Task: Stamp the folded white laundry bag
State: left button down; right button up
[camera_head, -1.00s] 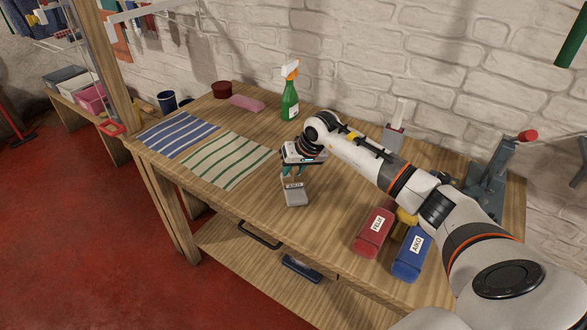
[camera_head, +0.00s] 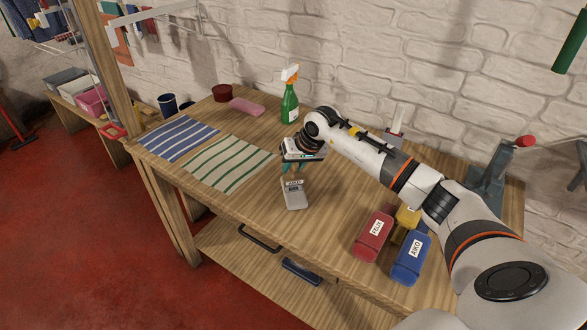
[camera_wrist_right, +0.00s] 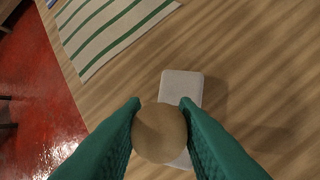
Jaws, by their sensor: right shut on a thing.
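My right gripper (camera_head: 292,168) is shut on a round wooden knob (camera_wrist_right: 160,132), held between green fingers in the right wrist view. A small labelled piece (camera_head: 294,186) shows just below the fingers; the view does not settle whether it belongs to the held tool. A pale grey flat block (camera_head: 295,202) lies on the table under the gripper; it also shows beneath the knob in the wrist view (camera_wrist_right: 182,86). Contact between them cannot be told. A white cloth with green stripes (camera_head: 228,163) lies flat left of the gripper, and a blue-striped one (camera_head: 178,138) beyond it. I cannot tell which is the laundry bag.
A green spray bottle (camera_head: 290,105) stands behind the gripper. A pink block (camera_head: 246,107) and dark red pot (camera_head: 222,93) sit at the back. Red (camera_head: 372,237), blue (camera_head: 410,258) and yellow (camera_head: 405,220) containers stand at the right front. Bare wood surrounds the grey block.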

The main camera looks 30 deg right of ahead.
jog(key=shift+r+p, duration=0.7)
jog(key=shift+r, duration=1.4)
